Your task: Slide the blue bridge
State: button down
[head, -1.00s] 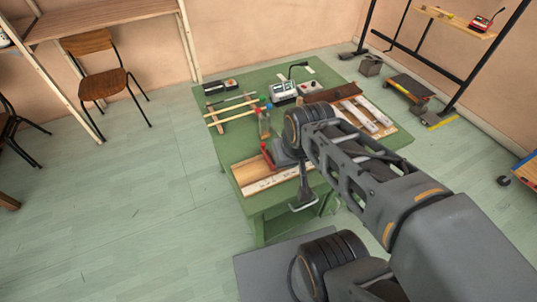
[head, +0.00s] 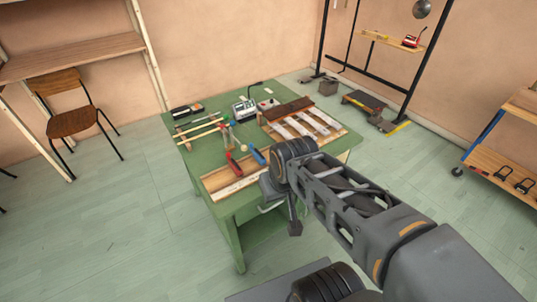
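A small blue piece (head: 257,153), which looks like the blue bridge, sits at the back edge of a long wooden box or board (head: 222,183) along the table's near side. A similar red piece (head: 234,164) is to its left, a short gap away. My gripper (head: 294,228) hangs beyond the table's near right edge, below and right of the blue piece and apart from it. It is small and dark, and its fingers cannot be made out. My arm hides the right end of the wooden box.
The green table (head: 200,150) also carries wooden sticks (head: 200,129), a grey device (head: 244,110) and a board with pale bars (head: 305,124). A chair (head: 75,118) stands at the left. A wooden cart (head: 505,170) is at the right. The floor left of the table is clear.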

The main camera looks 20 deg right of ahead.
aim_at(257, 156)
jog(key=z, duration=0.5)
jog(key=i, duration=0.55)
jog(key=u, duration=0.8)
jog(key=k, duration=0.35)
jog(key=u, duration=0.4)
jog(key=i, duration=0.5)
